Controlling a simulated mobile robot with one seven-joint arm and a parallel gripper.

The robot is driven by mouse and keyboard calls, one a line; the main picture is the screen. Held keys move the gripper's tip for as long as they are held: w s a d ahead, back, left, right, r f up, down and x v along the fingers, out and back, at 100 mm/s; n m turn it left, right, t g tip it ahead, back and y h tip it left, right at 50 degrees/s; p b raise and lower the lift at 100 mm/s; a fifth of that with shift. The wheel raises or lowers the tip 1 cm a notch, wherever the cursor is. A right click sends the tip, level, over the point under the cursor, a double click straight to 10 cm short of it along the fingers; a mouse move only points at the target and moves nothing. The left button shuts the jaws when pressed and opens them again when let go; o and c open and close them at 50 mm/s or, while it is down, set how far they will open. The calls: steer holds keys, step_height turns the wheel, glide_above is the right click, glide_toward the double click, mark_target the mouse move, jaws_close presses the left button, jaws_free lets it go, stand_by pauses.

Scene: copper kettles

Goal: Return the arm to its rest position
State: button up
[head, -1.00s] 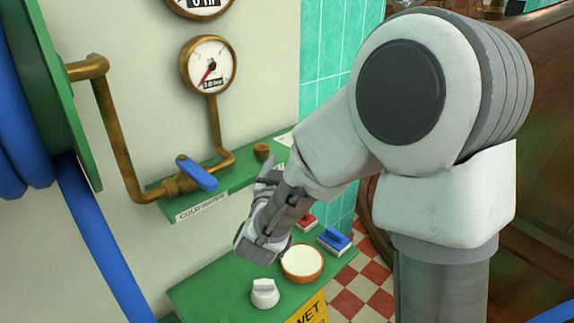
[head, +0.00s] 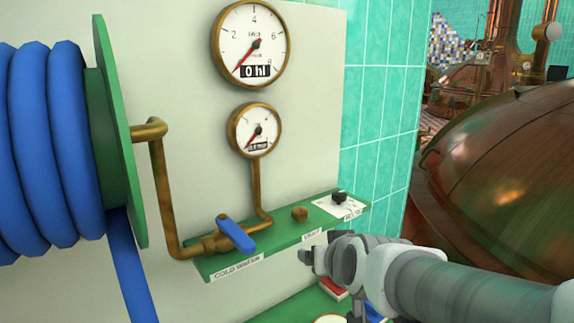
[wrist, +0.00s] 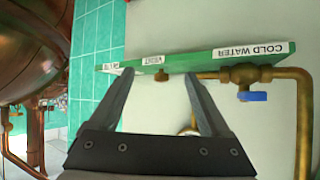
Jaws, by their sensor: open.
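My gripper (head: 308,255) shows at the lower middle of the head view, just below and in front of the green shelf (head: 285,243) on the wall. My arm reaches in from the lower right. In the wrist view my gripper's two fingers (wrist: 155,100) stand wide apart with nothing between them. Past the fingertips are the green shelf (wrist: 196,62) and the pale wall. I cannot tell from the head view how far the fingers are from the shelf.
A blue-handled valve (head: 235,236) sits on a brass pipe by the shelf. Two gauges (head: 250,45) (head: 254,130) hang above. A blue hose reel (head: 118,150) is at left, a copper kettle (head: 500,190) at right. A red block (head: 333,288) lies below my gripper.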

steer(key=s+d+g+h+p, duration=0.1)
steer(key=s+d+g, duration=0.25)
steer(key=s, duration=0.55)
steer(key=s+d+g+h, duration=0.15)
steer(key=s+d, duration=0.25)
steer(key=s, duration=0.5)
step_height(320, 180, up, 16)
steer(key=p, duration=1.6)
steer(key=shift+w+m+y+p, duration=0.35)
steer(key=shift+w+m+y, duration=0.05)
steer(key=shift+y, duration=0.05)
steer(key=shift+a+f, duration=0.1)
steer(key=shift+f, duration=0.05)
steer(key=shift+c, duration=0.3)
